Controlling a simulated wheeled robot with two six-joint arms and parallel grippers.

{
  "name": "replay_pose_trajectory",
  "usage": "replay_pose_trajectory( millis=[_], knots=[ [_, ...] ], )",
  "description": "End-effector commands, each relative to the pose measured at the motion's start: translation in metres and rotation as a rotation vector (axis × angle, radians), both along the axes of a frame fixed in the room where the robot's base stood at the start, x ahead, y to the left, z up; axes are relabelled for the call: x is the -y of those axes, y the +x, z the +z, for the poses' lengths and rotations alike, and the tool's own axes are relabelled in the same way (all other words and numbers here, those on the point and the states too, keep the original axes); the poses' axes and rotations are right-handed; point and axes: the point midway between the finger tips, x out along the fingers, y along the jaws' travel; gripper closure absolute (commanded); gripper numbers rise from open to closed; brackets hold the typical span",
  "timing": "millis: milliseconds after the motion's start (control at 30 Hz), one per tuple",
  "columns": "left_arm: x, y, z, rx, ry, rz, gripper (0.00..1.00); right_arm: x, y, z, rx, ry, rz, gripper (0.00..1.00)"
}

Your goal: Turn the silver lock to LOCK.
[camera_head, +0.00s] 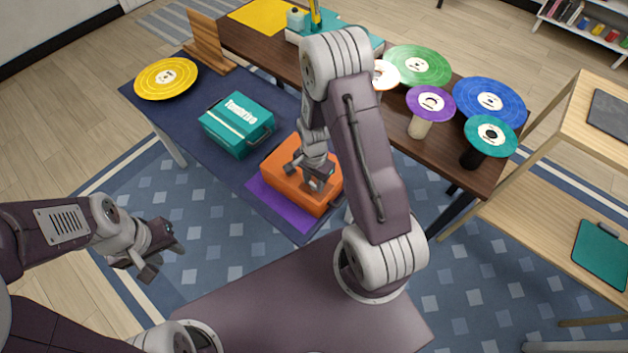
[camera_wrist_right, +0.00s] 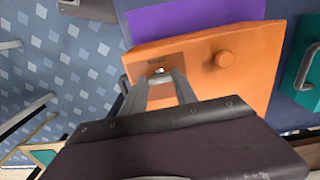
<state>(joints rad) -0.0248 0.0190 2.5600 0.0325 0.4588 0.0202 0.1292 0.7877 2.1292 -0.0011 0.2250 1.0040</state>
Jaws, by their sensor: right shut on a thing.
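An orange box (camera_head: 285,187) lies on the dark blue table, partly hidden by my right arm in the head view. In the right wrist view the orange box (camera_wrist_right: 232,84) shows a round orange knob (camera_wrist_right: 223,58) and a small silver lock (camera_wrist_right: 161,71) on its face. My right gripper (camera_head: 313,179) is at the box; in the wrist view its fingers (camera_wrist_right: 161,79) are closed around the silver lock, which is mostly hidden between them. Lock markings are too small to read. My left gripper (camera_head: 163,260) is open and empty, away from the table at the left.
A teal case (camera_head: 236,125) stands left of the orange box, and a purple mat (camera_head: 262,200) lies beneath the box. A yellow disc (camera_head: 166,79) lies at the far left. Several coloured discs, including a purple one (camera_head: 430,103), stand on the brown table at the right.

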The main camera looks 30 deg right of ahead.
Motion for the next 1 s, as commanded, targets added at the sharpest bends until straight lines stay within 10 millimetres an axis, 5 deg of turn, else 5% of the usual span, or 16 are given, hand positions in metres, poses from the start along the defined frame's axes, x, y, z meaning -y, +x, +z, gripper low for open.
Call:
replay_pose_trajectory(
  millis=[533,567,600,1000],
  knots=[
    [0.0000,0.0000,0.0005,0.000,0.000,0.000,0.64,0.0001,0.0008,0.0004,0.002,0.000,-0.020,1.00],
    [0.0000,0.0000,0.0005,0.000,0.000,0.000,0.64,0.0002,0.0008,0.0004,0.002,0.000,-0.020,0.57],
    [0.0000,0.0000,0.0005,0.000,0.000,0.000,0.64,0.0001,0.0007,0.0003,0.002,0.000,-0.020,0.46],
    [0.0000,0.0000,0.0008,0.000,0.000,0.000,0.64,0.0002,0.0017,0.0102,0.006,-0.001,-0.019,0.44]
  ],
)
